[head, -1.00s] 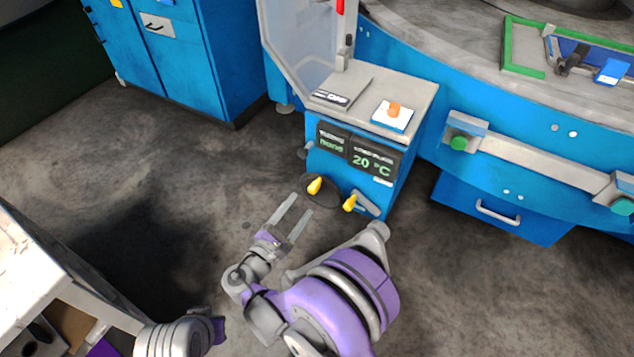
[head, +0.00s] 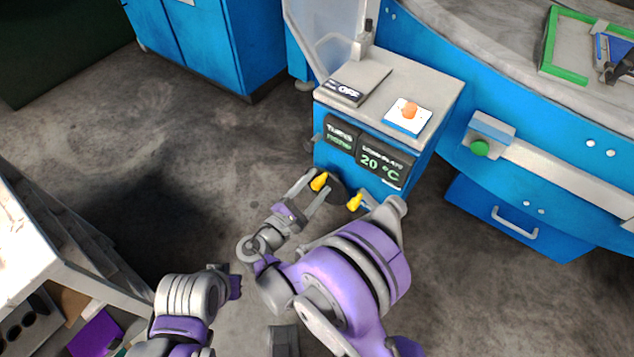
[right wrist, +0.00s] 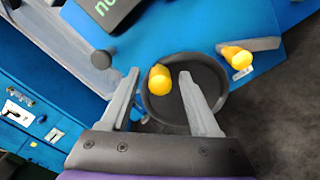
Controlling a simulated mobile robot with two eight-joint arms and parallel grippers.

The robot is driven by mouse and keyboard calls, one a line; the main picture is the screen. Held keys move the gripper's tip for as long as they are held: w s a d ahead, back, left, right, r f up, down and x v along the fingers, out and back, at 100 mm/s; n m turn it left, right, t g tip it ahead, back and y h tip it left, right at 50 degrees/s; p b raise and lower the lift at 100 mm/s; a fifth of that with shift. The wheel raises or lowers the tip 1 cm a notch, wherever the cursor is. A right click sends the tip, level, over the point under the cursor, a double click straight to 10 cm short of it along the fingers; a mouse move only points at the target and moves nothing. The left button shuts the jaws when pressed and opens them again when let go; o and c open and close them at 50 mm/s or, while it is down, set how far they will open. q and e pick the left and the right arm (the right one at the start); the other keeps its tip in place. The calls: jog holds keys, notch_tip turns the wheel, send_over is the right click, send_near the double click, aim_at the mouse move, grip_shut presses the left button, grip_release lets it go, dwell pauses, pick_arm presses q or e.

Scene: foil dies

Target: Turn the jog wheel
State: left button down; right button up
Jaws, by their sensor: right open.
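The jog wheel is a dark round disc (right wrist: 213,83) with a yellow knob (right wrist: 160,80) standing off its face, on the front of a blue machine cabinet. In the head view the yellow knob (head: 319,181) shows at the tips of my right gripper (head: 312,183), and the wheel is mostly hidden. My right gripper is open. In the right wrist view its fingers (right wrist: 158,75) stand on either side of the knob, with a visible gap on each side. My left arm (head: 190,305) shows at the lower left; its gripper jaws are not visible.
A second yellow handle (head: 355,202) on a lever sits right of the wheel. Above are dark displays (head: 384,163), one reading 20 °C. An orange button (head: 409,110) and an OFF label (head: 345,91) are on the cabinet top. A white-topped bench (head: 25,240) stands at left.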

grip_shut()
dwell(1.3)
